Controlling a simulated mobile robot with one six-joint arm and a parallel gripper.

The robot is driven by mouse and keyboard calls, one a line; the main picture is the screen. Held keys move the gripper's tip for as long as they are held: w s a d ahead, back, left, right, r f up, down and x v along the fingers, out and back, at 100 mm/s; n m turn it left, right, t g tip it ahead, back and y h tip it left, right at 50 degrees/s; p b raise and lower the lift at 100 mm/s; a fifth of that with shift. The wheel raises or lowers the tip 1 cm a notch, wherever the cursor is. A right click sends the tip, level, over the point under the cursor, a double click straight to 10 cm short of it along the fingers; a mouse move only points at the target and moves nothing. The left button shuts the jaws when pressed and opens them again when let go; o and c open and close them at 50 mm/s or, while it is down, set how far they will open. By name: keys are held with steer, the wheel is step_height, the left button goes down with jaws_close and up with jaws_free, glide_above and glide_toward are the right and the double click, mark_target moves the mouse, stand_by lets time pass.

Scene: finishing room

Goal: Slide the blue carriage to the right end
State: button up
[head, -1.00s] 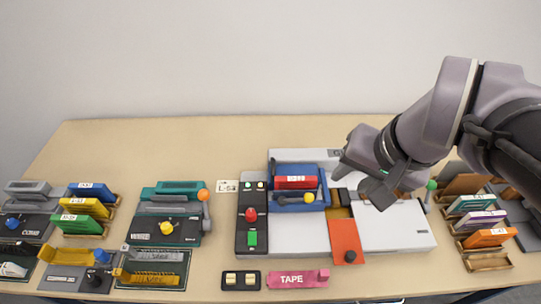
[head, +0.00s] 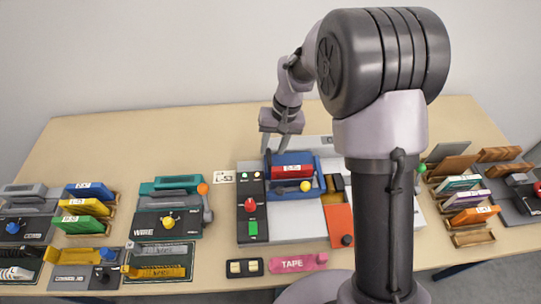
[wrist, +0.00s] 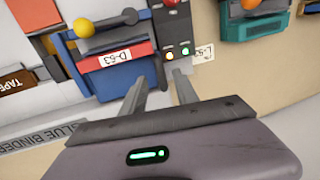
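The blue carriage (head: 280,197) sits at the left end of the white bed (head: 300,229), beside the black button panel. It carries a red block (head: 292,171) with a white label and a lever with a yellow ball knob (head: 305,186). In the wrist view the carriage (wrist: 108,84) is at upper left, with the yellow knob (wrist: 83,27) beyond the red block. My gripper (head: 276,155) is open and empty, fingers pointing down over the carriage's back left part.
The button panel (head: 251,222) stands left of the carriage. An orange plate (head: 340,221) lies on the right part of the bed. My arm hides much of the bed's right end. A pink tape holder (head: 297,263) lies in front; the table behind is largely clear.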

mark_target(270, 157)
steer(key=f, duration=0.3)
steer(key=shift+a+f, duration=0.1)
steer(key=shift+a, duration=0.25)
steer(key=shift+c, duration=0.3)
jaws_close()
stand_by(0.8)
